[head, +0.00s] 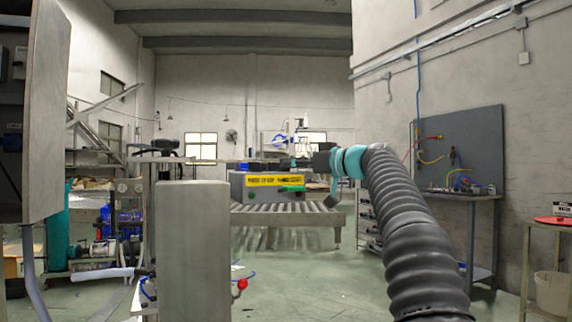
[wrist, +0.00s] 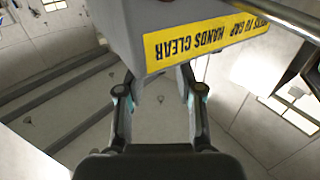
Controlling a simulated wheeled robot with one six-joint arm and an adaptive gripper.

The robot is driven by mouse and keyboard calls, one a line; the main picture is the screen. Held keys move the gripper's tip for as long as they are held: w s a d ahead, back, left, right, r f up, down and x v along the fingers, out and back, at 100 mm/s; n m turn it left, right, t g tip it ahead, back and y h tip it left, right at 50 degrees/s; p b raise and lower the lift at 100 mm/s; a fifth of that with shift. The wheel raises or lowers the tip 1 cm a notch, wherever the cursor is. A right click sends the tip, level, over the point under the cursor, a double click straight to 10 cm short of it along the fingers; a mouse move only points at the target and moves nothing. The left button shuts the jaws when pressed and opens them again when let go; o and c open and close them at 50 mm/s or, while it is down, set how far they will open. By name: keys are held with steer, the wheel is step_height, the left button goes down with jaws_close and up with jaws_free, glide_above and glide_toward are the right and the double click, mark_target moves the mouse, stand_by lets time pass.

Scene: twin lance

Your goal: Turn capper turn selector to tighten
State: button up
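The capper is most likely the grey machine housing (head: 240,186) with a yellow label (head: 276,180), at mid-distance in the head view. In the wrist view a grey housing (wrist: 125,22) with a yellow label (wrist: 205,37) fills the top. The label is upside down and reads in part "HANDS CLEAR". My gripper (wrist: 162,78) is open, with its two fingers apart and nothing visible between them. Their tips reach the housing's lower edge in the picture; I cannot tell whether they touch it. The turn selector cannot be made out in either view.
A roller conveyor (head: 285,214) lies below the housing. A tall grey cabinet (head: 193,250) with a red knob (head: 242,284) stands in front, left of centre. A dark board (head: 460,150) and side table stand at right. The floor (head: 320,275) between is largely clear.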

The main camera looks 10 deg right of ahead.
steer(key=v, duration=0.9)
steer(key=shift+s, duration=0.1)
steer(key=w+d+f+m+g+h, duration=0.1)
steer(key=w+d+f+m+h, duration=0.1)
steer(key=f+m, duration=0.3)
steer(key=w+d+f+m+h, duration=0.1)
steer(key=d+f+m+h, duration=0.1)
steer(key=f, duration=0.6)
steer(key=s+f+m+g+h, duration=0.3)
steer(key=s+f+m, duration=0.15)
steer(key=f, duration=0.65)
steer(key=s+a+f+n+g+h, duration=0.1)
steer(key=s+a+f, duration=0.3)
steer(key=s+f, duration=0.3)
steer(key=s+a+f+n+g+h, duration=0.1)
steer(key=s+a+f, duration=0.3)
steer(key=s, duration=1.2)
steer(key=s+a+f+n+g+h, duration=0.1)
steer(key=s+a+f+h, duration=0.2)
steer(key=s+f, duration=0.8)
steer(key=shift+s+a+g, duration=0.4)
steer(key=shift+s+a, duration=0.05)
steer(key=shift+s, duration=0.15)
steer(key=shift+f, duration=0.1)
